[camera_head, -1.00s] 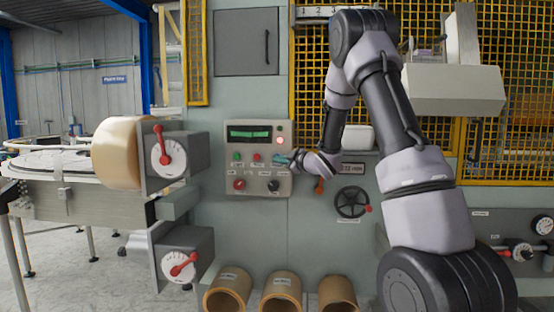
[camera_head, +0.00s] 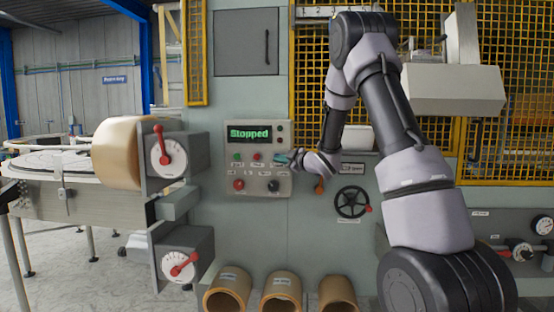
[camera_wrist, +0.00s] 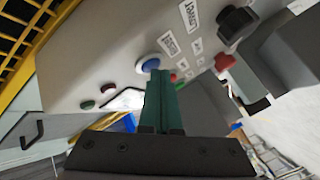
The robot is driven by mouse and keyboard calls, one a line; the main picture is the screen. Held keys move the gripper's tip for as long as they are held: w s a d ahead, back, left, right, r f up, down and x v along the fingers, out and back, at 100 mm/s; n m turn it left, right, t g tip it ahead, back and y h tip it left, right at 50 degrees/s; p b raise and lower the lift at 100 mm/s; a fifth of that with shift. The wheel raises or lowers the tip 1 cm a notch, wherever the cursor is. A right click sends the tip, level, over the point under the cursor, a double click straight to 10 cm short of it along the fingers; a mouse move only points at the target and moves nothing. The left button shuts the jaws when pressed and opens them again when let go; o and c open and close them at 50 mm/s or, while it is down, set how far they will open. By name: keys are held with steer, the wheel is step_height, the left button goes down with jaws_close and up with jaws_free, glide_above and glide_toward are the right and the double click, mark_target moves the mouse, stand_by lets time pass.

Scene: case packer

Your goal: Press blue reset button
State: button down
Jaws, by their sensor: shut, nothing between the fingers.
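The control panel (camera_head: 258,182) is a pale box on the machine front, and its display (camera_head: 253,133) reads "Stopped" in green. The round blue button (camera_wrist: 151,63) with a pale collar shows in the wrist view, partly covered by my fingertips. My gripper (camera_wrist: 158,74) is shut and empty, its green fingers pointing at the blue button. I cannot tell whether the tips touch or press it. In the head view my gripper (camera_head: 281,158) is at the panel's right side and hides the blue button.
The panel also has a green button (camera_head: 236,157), a red button (camera_head: 257,157), a red knob (camera_head: 239,185) and a black knob (camera_head: 273,186). A black handwheel (camera_head: 352,202) is to the lower right. Yellow mesh guarding (camera_head: 308,75) is above my wrist.

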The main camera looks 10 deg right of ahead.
stand_by(0.4)
steer(key=shift+s+a, duration=0.2)
steer(key=shift+s, duration=0.55)
steer(key=shift+s+a, duration=0.25)
steer(key=shift+s, duration=0.55)
steer(key=shift+s+a, duration=0.25)
steer(key=shift+s, duration=0.55)
steer(key=shift+s+a, duration=0.25)
steer(key=shift+s, duration=0.55)
steer(key=s+d+r+m+g+h, duration=0.2)
steer(key=s+d+r+m+h, duration=0.5)
steer(key=s+d+r+m, duration=0.3)
steer(key=s+a+f+m+g, duration=0.1)
steer(key=s+m+g, duration=0.1)
steer(key=s, duration=0.7)
steer(key=s+a+m+g, duration=0.2)
steer(key=s+m, duration=0.2)
steer(key=s, duration=0.5)
steer(key=s+a+f+m+g+y, duration=0.1)
steer(key=s+m+g, duration=0.1)
steer(key=s, duration=0.7)
steer(key=shift+s+a+f+m, duration=0.3)
steer(key=shift+s+a+m, duration=0.1)
steer(key=shift+m, duration=0.3)
